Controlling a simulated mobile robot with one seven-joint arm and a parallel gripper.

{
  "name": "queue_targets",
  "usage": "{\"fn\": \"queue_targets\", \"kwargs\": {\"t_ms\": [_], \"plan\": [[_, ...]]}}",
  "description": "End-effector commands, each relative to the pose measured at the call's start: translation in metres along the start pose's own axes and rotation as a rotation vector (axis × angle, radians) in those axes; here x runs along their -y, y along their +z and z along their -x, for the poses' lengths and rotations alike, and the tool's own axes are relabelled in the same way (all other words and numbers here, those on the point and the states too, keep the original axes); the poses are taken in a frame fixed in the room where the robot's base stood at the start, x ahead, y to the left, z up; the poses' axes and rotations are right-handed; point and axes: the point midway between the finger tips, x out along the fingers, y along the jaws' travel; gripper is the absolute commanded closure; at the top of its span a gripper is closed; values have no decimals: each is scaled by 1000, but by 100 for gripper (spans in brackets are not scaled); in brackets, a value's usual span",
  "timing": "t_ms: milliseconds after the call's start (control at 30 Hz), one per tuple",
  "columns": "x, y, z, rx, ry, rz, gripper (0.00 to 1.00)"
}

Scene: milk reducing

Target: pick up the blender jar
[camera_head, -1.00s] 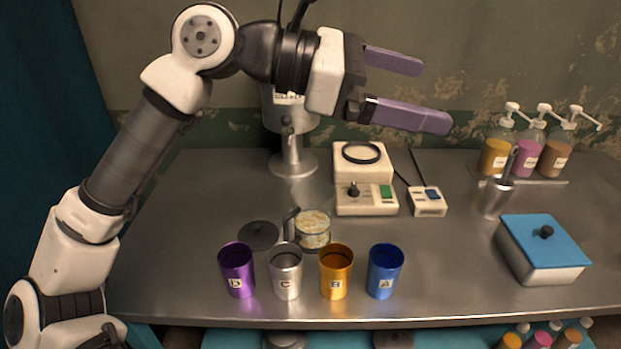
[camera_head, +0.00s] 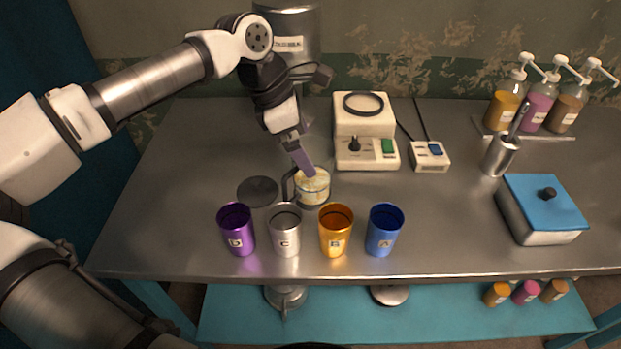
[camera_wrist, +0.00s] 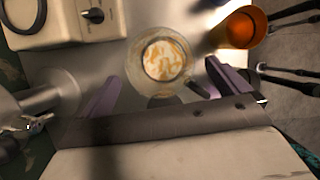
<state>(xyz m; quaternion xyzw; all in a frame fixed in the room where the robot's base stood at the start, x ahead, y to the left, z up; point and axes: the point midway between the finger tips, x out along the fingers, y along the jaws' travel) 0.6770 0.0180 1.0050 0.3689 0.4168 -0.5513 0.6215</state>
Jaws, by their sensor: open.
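The blender jar (camera_head: 314,188) is a clear round jar with a dark handle and whitish-orange contents. It stands upright on the metal table behind the silver and orange cups. In the wrist view the jar (camera_wrist: 161,60) shows from above, ahead of my fingers and roughly between them. My gripper (camera_head: 304,160) points down just above and behind the jar, partly covering its far rim. In the wrist view my gripper (camera_wrist: 165,85) has its two purple fingers wide apart with nothing held. I cannot tell whether a finger touches the jar.
Purple (camera_head: 238,230), silver (camera_head: 285,230), orange (camera_head: 336,231) and blue (camera_head: 384,230) cups line the front. A dark lid (camera_head: 258,191) lies left of the jar. The blender base (camera_head: 366,150) stands behind right, a milk dispenser (camera_head: 288,40) behind. A blue-lidded box (camera_head: 542,215) is right.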

Motion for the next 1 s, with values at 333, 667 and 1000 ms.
{"fn": "queue_targets", "kwargs": {"t_ms": [333,667,1000], "plan": [[2,1,-35,1,-2,-2,0],[1,-1,-58,3,1,0,0],[1,-1,-58,2,1,0,31]]}}
